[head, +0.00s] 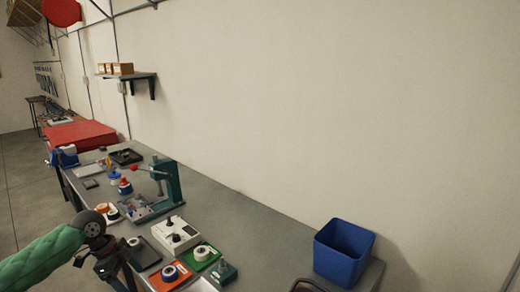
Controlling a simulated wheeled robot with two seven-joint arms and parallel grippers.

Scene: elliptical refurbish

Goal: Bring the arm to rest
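My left arm comes in from the lower left in a green sleeve. Its dark gripper (118,277) hangs over the near left edge of the grey workbench (265,228), beside a dark tray (144,254). Its fingers blend with dark parts at the bottom of the picture, so I cannot tell whether they are open or hold anything. A thin dark part (308,284) at the bottom edge, left of the blue bin, looks like the tip of my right gripper. The rest of it is out of the picture.
A blue bin (341,264) stands at the bench's right end. A green press (163,187), a white device (176,234), an orange tray (170,277) and a green tray (201,256) crowd the left part. The bench between press and bin is clear along the wall.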

